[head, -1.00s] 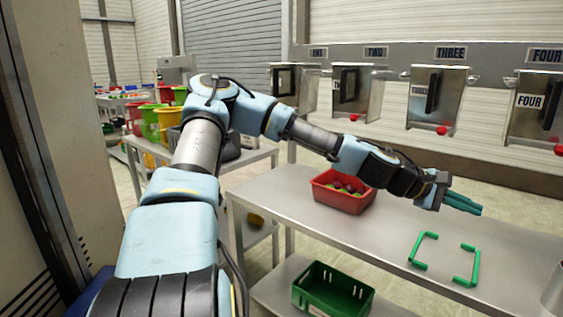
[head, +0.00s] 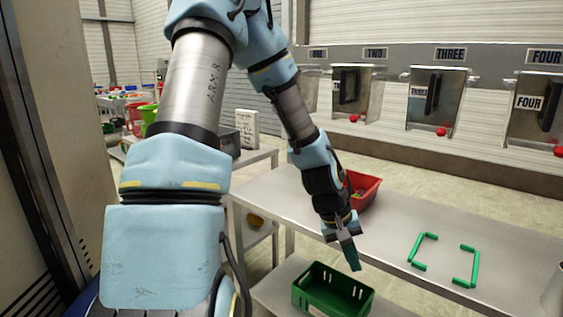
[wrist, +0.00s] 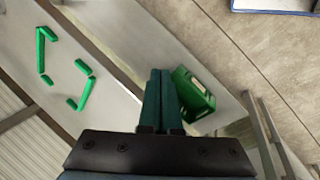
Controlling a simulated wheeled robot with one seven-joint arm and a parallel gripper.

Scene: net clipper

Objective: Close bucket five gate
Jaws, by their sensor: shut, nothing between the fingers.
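Bucket five is not in view. The bucket marked FOUR (head: 530,108) is at the right edge of the head view, with a black handle on its front. To its left along the wall are the buckets marked THREE (head: 436,100) and TWO (head: 357,92). My gripper (head: 355,266) points down at the front edge of the table, left of the green corner marks and far from the buckets. Its teal fingers are together and empty, as the wrist view also shows (wrist: 162,88).
A metal table (head: 400,215) carries a red crate (head: 367,190) and green corner marks (head: 465,265). A green crate (head: 333,293) sits on a lower shelf. A pale wall is close on my left. Red balls (head: 441,132) show at the bucket bottoms.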

